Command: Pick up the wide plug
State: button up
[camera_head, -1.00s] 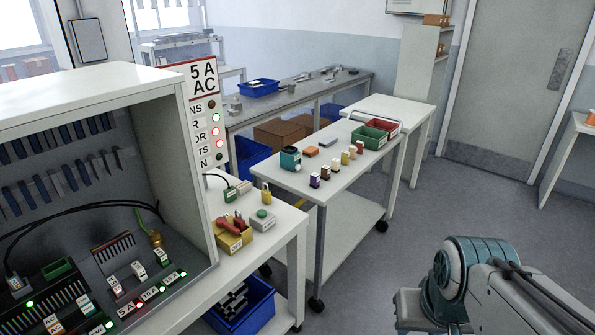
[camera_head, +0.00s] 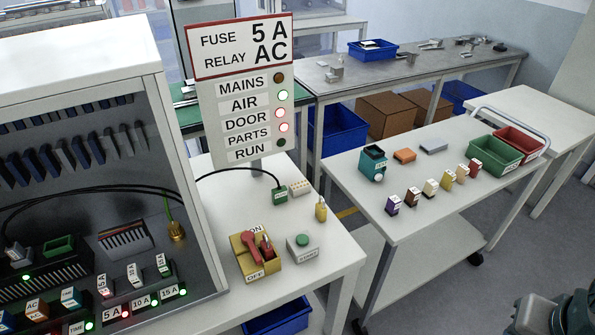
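No plug is marked as wide, so I cannot tell for certain which one it is. A green plug (camera_head: 280,194) on a black cable lies at the back of the white bench. A pale block with small holes (camera_head: 300,187) lies just right of it, and I cannot tell if they touch. Inside the open cabinet, a grey plug (camera_head: 16,252) on a black cable stands at the far left beside a green connector (camera_head: 58,246). My gripper is out of view; only a teal part of my arm shows at the lower right.
The white bench (camera_head: 215,315) also carries a yellow switch box with a red lever (camera_head: 257,250), a green button box (camera_head: 302,247) and a yellow padlock (camera_head: 321,209). A white cart (camera_head: 400,222) with small coloured blocks and bins stands right, across a floor gap.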

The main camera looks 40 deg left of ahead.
aim_at(280, 195)
jog(key=u, duration=0.65)
jog(key=i, duration=0.75)
jog(key=u, duration=1.2)
jog(key=i, duration=0.3)
jog(key=u, duration=0.2)
